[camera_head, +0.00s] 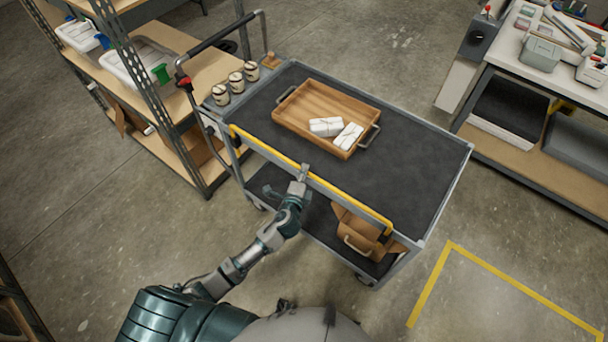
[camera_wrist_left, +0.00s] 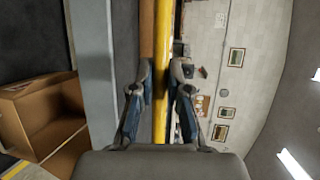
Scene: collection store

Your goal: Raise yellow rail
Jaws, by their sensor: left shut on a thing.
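The yellow rail (camera_head: 346,198) runs along the near long side of the grey cart (camera_head: 420,168), close to the level of its top deck. In the left wrist view the yellow rail (camera_wrist_left: 164,40) passes between the fingers. My left gripper (camera_head: 304,172) is at about the middle of the rail, and its fingers (camera_wrist_left: 161,82) are shut around it. A wooden tray (camera_head: 290,110) with two white wrapped packets (camera_head: 326,126) sits on the cart's top deck. My right gripper is not in view.
Several small jars (camera_head: 236,82) stand at the cart's handle end. An open cardboard box (camera_head: 356,232) is on the lower deck. A shelf unit (camera_head: 205,70) stands at the left, a workbench (camera_head: 560,80) at the right. Yellow floor tape (camera_head: 432,282) marks clear floor at the lower right.

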